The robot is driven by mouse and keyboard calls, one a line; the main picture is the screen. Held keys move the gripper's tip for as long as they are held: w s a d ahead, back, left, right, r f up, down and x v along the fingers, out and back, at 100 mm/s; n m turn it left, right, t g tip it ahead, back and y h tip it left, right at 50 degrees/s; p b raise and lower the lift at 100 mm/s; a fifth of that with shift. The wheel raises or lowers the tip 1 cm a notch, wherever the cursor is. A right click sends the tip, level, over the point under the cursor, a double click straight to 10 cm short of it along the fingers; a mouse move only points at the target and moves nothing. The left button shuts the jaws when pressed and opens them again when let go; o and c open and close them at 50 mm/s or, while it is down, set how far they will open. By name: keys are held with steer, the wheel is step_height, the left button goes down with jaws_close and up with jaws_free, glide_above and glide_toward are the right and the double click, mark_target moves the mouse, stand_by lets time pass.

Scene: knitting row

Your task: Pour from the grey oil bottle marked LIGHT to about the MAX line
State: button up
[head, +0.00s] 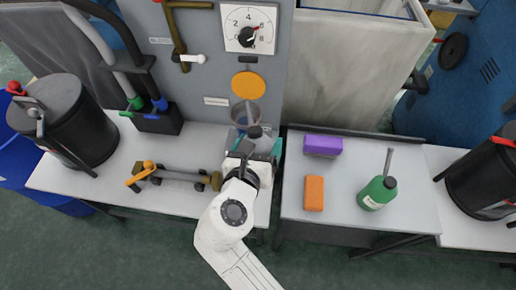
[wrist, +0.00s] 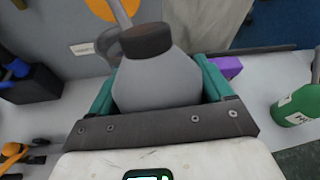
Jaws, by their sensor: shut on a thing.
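My gripper (head: 258,150) is shut on the grey bottle (wrist: 155,82), with a teal finger on each side of it. The bottle has a dark cap (wrist: 147,40) and a thin grey spout (wrist: 121,12). No LIGHT marking shows on the side I see. In the head view the dark cap (head: 254,132) shows just beyond my gripper. A round see-through cup (head: 246,112) is fixed to the grey panel, right by the cap. It shows behind the bottle in the wrist view (wrist: 108,42). I cannot make out a MAX line, the liquid level or any stream.
A green bottle (head: 376,193) with a spout, an orange block (head: 314,193) and a purple block (head: 323,145) stand on the right table. A dark drum (head: 75,125) stands far left. A dial (head: 248,30) is on the panel.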

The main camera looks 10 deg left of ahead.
steer(key=s+t+b, duration=0.1)
steer(key=s+d+r+m+t+b, duration=0.1)
steer(key=b, duration=0.1)
steer(key=shift+s, duration=0.3)
steer(key=shift+s+d+r+m+t+b, duration=0.15)
steer(key=shift+s+r+m+t+b, duration=0.15)
steer(key=shift+s+r+t+b, duration=0.5)
steer(key=shift+w+b, duration=0.2)
steer(key=shift+b, duration=0.1)
steer(key=w+d+f, duration=0.2)
steer(key=d+f, duration=0.1)
steer(key=d, duration=0.4)
steer(key=w+d+f+m+h+p, duration=0.1)
steer(key=w+d+f, duration=0.1)
steer(key=d, duration=0.5)
steer(key=w+d+f+h, duration=0.1)
steer(key=d+f, duration=0.3)
steer(key=d, duration=0.3)
steer(key=shift+w+d+m, duration=0.25)
steer(key=shift+w+m, duration=0.05)
steer(key=shift+w, duration=0.1)
